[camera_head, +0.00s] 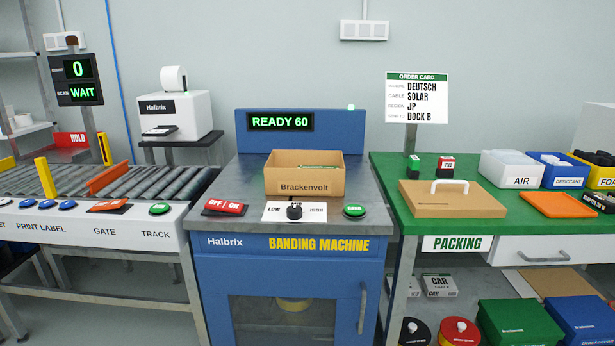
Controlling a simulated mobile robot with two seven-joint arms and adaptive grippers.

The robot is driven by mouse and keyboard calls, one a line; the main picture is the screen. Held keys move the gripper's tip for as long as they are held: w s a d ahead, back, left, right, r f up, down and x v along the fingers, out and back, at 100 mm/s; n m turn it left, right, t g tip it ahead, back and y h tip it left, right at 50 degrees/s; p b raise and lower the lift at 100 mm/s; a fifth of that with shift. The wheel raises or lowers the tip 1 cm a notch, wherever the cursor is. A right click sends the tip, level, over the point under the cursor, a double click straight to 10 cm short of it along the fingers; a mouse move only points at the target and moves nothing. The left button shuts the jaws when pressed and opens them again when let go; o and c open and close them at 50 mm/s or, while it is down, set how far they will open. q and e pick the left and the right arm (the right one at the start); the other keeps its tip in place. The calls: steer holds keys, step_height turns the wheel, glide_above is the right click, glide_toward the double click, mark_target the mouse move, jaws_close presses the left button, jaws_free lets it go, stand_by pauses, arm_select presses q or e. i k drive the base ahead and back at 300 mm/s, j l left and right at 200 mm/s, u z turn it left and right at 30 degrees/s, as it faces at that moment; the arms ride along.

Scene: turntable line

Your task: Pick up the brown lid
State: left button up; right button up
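The brown lid (425,204) lies flat on the green packing table (505,228), near its left side. It is a flat cardboard-brown panel with a white arched handle (450,184) on top. Small print shows at its front left. An open brown Brackenvolt box (303,187) stands on the banding machine to the left of the lid, with some green contents just visible inside. Neither of my grippers is in view.
Two stamps (446,166) stand behind the lid. An orange tray (557,204) lies to its right, with AIR (521,181) and DESICCANT bins behind. An order card (416,97) stands at the back. The banding machine (290,247) and roller conveyor (150,184) are at left.

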mark_target(449, 191)
steer(key=l+u, duration=0.2)
steer(key=l, duration=0.6)
steer(key=l+u, duration=0.15)
steer(key=l, duration=0.65)
steer(key=k+l+u, duration=0.2)
steer(key=l, duration=0.6)
